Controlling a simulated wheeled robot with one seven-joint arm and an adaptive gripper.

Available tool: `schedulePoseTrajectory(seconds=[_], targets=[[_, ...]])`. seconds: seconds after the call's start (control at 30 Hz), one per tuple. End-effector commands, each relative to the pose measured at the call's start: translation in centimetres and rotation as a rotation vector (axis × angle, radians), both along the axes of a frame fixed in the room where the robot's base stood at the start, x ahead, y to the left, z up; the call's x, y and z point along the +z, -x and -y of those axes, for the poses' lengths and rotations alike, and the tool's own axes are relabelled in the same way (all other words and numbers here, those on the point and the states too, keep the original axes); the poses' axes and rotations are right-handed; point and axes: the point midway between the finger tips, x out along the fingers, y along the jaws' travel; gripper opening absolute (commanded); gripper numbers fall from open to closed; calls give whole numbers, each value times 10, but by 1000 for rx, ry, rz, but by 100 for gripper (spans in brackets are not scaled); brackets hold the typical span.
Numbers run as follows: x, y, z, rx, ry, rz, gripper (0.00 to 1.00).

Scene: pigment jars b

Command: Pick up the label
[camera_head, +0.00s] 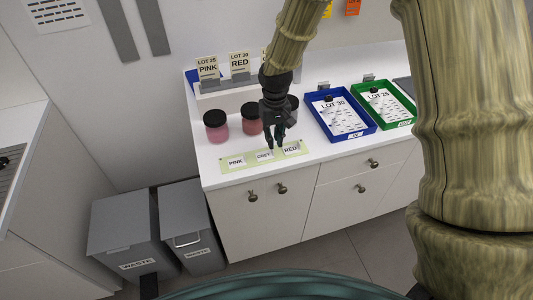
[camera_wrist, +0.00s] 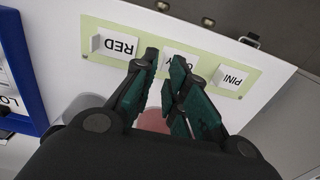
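Three small white labels lie in a row on a pale green strip (camera_head: 226,168) at the counter's front edge: PINK (camera_head: 236,162), GREY (camera_head: 264,155) and RED (camera_head: 291,149). My gripper (camera_head: 275,146) points down just above the strip, behind the GREY label. The fingers partly hide the GREY label (camera_wrist: 184,58) there. The RED label (camera_wrist: 121,45) and the PINK label (camera_wrist: 232,79) lie to either side.
Jars with dark lids stand behind the strip, a pink one (camera_head: 215,126) and a redder one (camera_head: 251,119); another is partly behind my gripper. Lot cards (camera_head: 208,68) stand at the back. A blue tray (camera_head: 364,128) and a green tray (camera_head: 405,122) hold sheets at right.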

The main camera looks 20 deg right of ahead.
Motion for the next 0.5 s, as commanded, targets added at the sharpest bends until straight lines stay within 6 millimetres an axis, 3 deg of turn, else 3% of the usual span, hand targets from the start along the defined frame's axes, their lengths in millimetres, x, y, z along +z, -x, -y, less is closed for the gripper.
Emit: schedulePoseTrajectory(seconds=[0.5], targets=[[-41,0,-3,3,0,-2,14]])
